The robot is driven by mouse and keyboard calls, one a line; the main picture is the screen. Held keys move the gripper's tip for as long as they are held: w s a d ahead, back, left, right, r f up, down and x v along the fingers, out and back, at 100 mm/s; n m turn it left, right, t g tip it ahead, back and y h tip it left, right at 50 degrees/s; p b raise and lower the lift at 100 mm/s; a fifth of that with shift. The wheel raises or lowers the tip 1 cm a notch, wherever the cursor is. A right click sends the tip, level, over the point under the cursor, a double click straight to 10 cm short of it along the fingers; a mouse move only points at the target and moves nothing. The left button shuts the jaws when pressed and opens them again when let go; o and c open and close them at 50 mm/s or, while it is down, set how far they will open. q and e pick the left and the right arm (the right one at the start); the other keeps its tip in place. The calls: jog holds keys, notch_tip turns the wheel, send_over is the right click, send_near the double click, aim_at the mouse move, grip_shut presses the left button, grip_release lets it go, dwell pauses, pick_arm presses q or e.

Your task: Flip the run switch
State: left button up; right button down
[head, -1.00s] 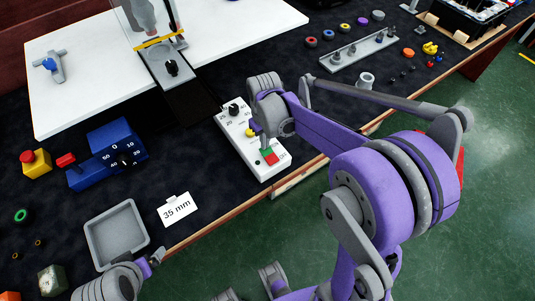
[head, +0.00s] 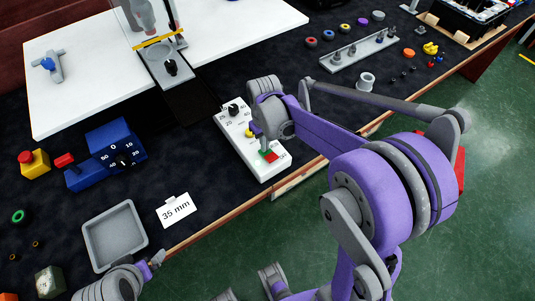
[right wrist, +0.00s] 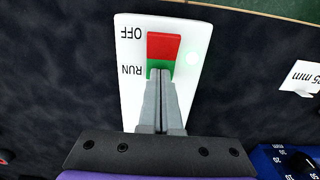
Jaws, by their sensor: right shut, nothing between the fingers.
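A white control box (head: 272,169) lies near the table's front edge in the head view. It carries a black dial (head: 234,110) and a rocker switch (head: 271,157) with red and green parts. In the right wrist view the red part (right wrist: 163,45) is beside OFF and the green part (right wrist: 160,67) beside RUN. My right gripper (right wrist: 159,74) is shut and empty, its tips over the green part; whether they touch it I cannot tell.
A grey tray (head: 141,238) and a 35 mm card (head: 190,219) lie left of the box. A blue box with a dial (head: 119,140) and a yellow-and-red button (head: 34,162) stand farther left. A grey bar with posts (head: 340,62) lies at the right.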

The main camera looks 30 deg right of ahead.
notch_tip(320, 180, up, 7)
jog(key=p, duration=0.4)
dwell(0.4)
dwell(0.4)
jog(key=s+a+t, duration=0.2)
jog(key=s+a, duration=0.1)
jog(key=s, duration=0.4)
jog(key=s+a+r+m+t, duration=0.1)
jog(key=s+a+t, duration=0.2)
jog(key=s, duration=0.5)
jog(key=shift+s+a+r, duration=0.25)
jog(key=shift+a+r, duration=0.05)
jog(key=shift+a, duration=0.1)
